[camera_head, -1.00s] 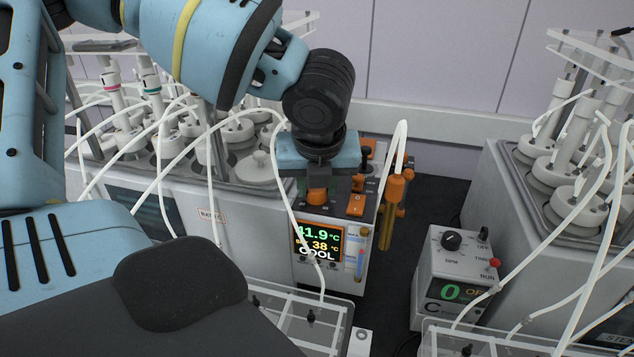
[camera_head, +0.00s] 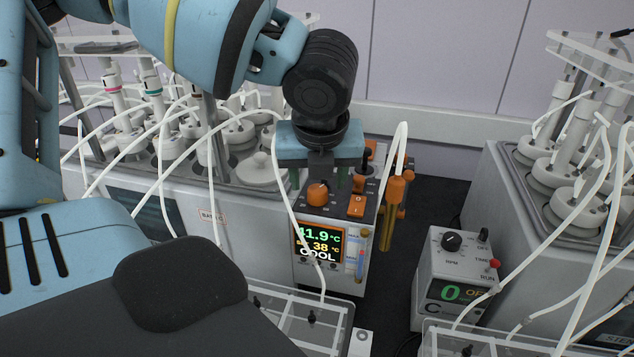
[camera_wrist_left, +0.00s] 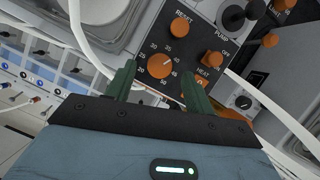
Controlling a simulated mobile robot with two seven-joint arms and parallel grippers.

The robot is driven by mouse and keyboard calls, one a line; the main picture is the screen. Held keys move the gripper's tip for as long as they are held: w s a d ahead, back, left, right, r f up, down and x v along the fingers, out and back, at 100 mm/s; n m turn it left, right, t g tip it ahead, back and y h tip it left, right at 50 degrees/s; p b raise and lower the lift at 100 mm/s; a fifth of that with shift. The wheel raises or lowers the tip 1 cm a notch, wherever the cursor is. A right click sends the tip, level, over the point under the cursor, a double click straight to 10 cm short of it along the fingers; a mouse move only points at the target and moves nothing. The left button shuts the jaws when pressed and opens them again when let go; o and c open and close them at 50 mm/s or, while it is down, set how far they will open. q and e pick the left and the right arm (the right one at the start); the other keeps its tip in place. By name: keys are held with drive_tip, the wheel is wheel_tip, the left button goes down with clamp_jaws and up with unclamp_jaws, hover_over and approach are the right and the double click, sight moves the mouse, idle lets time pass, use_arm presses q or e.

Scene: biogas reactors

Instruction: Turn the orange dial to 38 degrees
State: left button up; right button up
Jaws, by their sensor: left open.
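The orange dial (camera_head: 317,193) sits on the sloped top panel of the heater unit, with a numbered scale around it. In the left wrist view the dial (camera_wrist_left: 160,66) has a pale pointer mark aimed up and right. The unit's display (camera_head: 319,243) reads 41.9 °C on top, 38 °C below it, and COOL. My left gripper (camera_head: 318,180) is open, its green fingers above and behind the dial, apart from it. My right gripper is not in view.
An orange rocker switch (camera_head: 356,206) and a black knob are beside the dial. White tubes cross in front of the unit. A smaller control box (camera_head: 455,270) with a black knob and red button stands to the right. Clear trays (camera_head: 300,315) lie in front.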

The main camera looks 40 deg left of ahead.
use_arm(q)
drive_tip(key=v, duration=0.5)
drive_tip(key=shift+r, duration=0.1)
idle(0.5)
